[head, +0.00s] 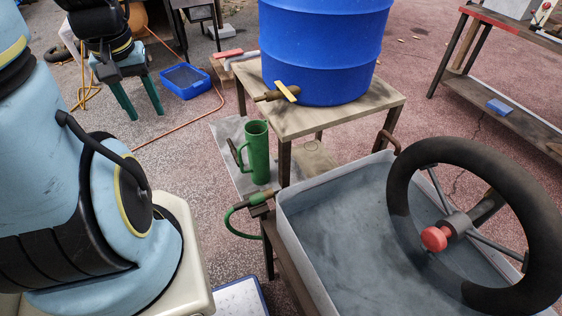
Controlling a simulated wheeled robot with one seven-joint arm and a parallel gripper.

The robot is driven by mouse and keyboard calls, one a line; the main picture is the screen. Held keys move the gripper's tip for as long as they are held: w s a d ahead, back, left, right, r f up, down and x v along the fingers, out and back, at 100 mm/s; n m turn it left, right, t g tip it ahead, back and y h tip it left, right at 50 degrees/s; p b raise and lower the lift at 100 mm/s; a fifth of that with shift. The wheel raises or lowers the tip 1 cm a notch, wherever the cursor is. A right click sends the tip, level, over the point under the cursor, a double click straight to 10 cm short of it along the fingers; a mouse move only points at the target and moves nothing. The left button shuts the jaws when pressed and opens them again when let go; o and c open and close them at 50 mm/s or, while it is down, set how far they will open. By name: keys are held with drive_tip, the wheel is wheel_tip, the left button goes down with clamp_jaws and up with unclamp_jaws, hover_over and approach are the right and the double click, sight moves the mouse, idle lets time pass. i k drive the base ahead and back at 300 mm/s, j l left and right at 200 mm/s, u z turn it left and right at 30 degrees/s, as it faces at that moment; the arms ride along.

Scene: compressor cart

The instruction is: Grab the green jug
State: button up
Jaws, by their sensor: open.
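The green jug (259,153) stands upright just left of the small table under the blue drum, its handle on the left side. It seems to rest on a grey board, but I cannot tell for certain. My gripper (137,98) is at the upper left, its two green fingers pointing down and apart, with nothing visible between them. It is well to the left of the jug and farther back in the picture, not touching it.
The blue drum (322,50) with a brass tap (275,94) stands on the table (360,115). A grey tub (330,245) and black wheel (405,215) fill the lower right. A blue bin (185,80) and orange hose are at the back.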

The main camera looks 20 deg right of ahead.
sight(255, 131)
drive_tip(key=i+j+z, duration=0.15)
drive_tip(key=z, duration=0.25)
drive_tip(key=i+j+z, duration=0.1)
drive_tip(key=j+z, duration=0.15)
drive_tip(key=z, duration=0.15)
drive_tip(key=j+z, duration=0.2)
drive_tip(key=z, duration=0.2)
drive_tip(key=i+j, duration=0.1)
drive_tip(key=j, duration=0.3)
drive_tip(key=i+j+z, duration=0.15)
drive_tip(key=j, duration=0.25)
drive_tip(key=i+j, duration=0.1)
drive_tip(key=j, duration=0.3)
drive_tip(key=i+j+z, duration=0.1)
drive_tip(key=j, duration=0.35)
drive_tip(key=i+j, duration=0.15)
drive_tip(key=j, duration=0.15)
